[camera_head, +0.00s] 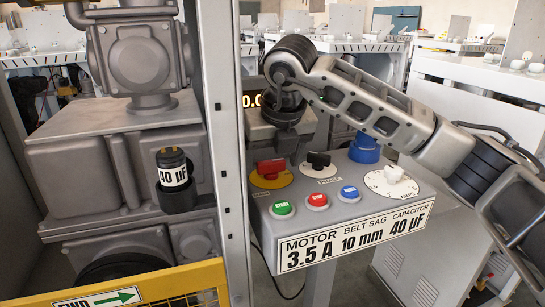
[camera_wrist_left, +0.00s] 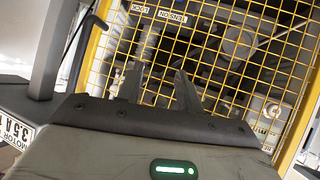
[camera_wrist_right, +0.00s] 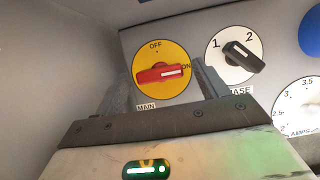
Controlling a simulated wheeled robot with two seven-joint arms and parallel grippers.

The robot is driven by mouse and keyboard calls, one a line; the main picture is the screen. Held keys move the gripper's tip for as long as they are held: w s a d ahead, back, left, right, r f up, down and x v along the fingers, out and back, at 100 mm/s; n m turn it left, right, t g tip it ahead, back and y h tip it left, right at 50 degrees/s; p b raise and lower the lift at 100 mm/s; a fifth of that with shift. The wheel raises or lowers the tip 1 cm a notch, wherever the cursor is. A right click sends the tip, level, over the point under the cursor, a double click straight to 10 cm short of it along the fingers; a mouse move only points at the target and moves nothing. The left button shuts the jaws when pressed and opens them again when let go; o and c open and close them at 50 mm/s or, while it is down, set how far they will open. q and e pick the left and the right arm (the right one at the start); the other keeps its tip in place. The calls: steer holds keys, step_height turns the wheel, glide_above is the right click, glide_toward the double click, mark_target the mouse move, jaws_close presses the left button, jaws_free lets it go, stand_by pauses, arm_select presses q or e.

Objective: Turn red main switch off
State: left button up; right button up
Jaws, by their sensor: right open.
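The red main switch (camera_head: 270,168) sits on a yellow round plate on the sloped control panel (camera_head: 345,217). In the right wrist view the red knob (camera_wrist_right: 160,73) has its white mark turned to ON, at the right of the plate; OFF is at the top. My right gripper (camera_head: 286,146) hangs above the panel, near the switch. In the right wrist view its two fingers stand apart, left and right of the red knob, with no clear contact. My left gripper (camera_wrist_left: 158,82) is outside the head view; its fingers are apart and empty in front of yellow mesh.
The black phase switch (camera_head: 318,161) is close to the right of the red knob. Green, red and blue buttons (camera_head: 282,208) line the front, with a white dial (camera_head: 392,178) and blue knob (camera_head: 365,148) at right. A metal post (camera_head: 226,130) stands left of the panel.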

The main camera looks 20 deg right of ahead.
steer(key=c, duration=1)
arm_select(q)
steer(key=shift+s+f, duration=0.15)
steer(key=shift+s, duration=0.05)
